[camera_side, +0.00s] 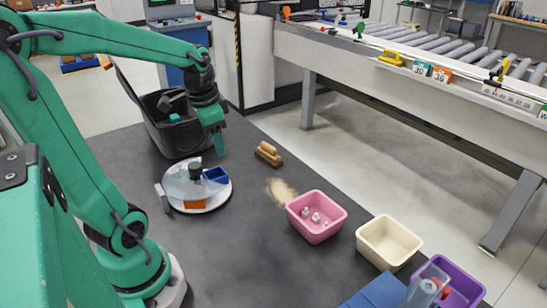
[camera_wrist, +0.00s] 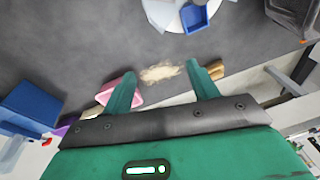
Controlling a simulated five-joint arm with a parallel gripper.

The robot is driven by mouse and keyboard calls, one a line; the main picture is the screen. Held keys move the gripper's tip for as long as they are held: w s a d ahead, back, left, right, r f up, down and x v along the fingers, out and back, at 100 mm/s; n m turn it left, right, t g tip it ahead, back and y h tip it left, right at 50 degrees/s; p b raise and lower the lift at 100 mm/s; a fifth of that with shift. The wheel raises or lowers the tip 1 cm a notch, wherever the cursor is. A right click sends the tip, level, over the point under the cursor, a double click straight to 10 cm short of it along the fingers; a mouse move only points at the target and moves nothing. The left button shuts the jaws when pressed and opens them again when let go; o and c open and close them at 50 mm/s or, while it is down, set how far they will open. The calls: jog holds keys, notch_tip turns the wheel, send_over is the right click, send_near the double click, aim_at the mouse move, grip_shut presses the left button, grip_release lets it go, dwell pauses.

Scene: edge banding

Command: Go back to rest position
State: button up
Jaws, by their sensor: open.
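My gripper (camera_side: 217,142) hangs in the air above the dark table, near the black bin and the white round stand. In the wrist view my gripper (camera_wrist: 161,70) shows its two green fingers spread wide apart. Nothing is between them but the view of the table behind, with a pile of sawdust (camera_wrist: 160,74). My arm reaches up from its base at the left and bends over toward the table. The gripper is empty and appears clear of the things around it.
A black bin (camera_side: 152,128) and a white round stand (camera_side: 215,198) are close to my gripper. A wooden brush (camera_side: 268,154), pink bin (camera_side: 318,236), cream bin (camera_side: 384,255) and purple bin (camera_side: 470,290) lie rightward. The table's front middle is clear. A conveyor (camera_side: 420,75) stands behind.

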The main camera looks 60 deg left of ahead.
jog(key=s+d+r+n+t, duration=0.1)
jog(key=s+d, duration=0.1)
jog(key=d, duration=0.5)
jog(key=s+d+r+t+h, duration=0.1)
jog(key=s+d+r+t, duration=0.1)
jog(key=d, duration=0.5)
jog(key=shift+r+n+t, duration=0.25)
jog(key=shift+n+t, duration=0.05)
jog(key=shift+n, duration=0.1)
